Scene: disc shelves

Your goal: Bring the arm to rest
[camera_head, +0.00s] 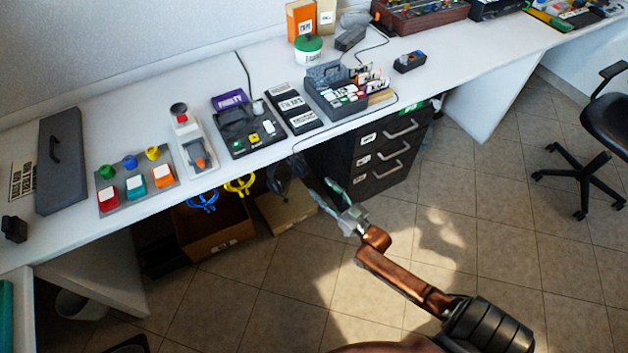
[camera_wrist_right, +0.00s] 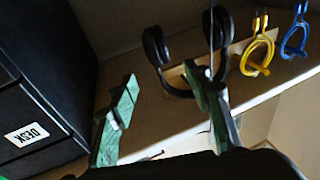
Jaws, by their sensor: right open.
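My right gripper (camera_head: 333,196) is in the lower middle of the head view, in front of the desk and below the level of its top. Its arm comes up from the lower right. In the right wrist view its two green fingers (camera_wrist_right: 170,98) stand apart, with nothing between them. Behind them in that view hang dark headphones (camera_wrist_right: 180,62), a yellow ring-shaped item (camera_wrist_right: 257,53) and a blue one (camera_wrist_right: 295,40). The gripper appears clear of them. My left gripper shows in neither view.
The white desk (camera_head: 215,75) carries button panels, switch boxes and a small grey crate. A black drawer cabinet (camera_head: 375,160) stands under it, close to the gripper. Cardboard boxes (camera_head: 215,235) sit below on the left. A black chair (camera_head: 600,125) stands far right. Tiled floor lies open between.

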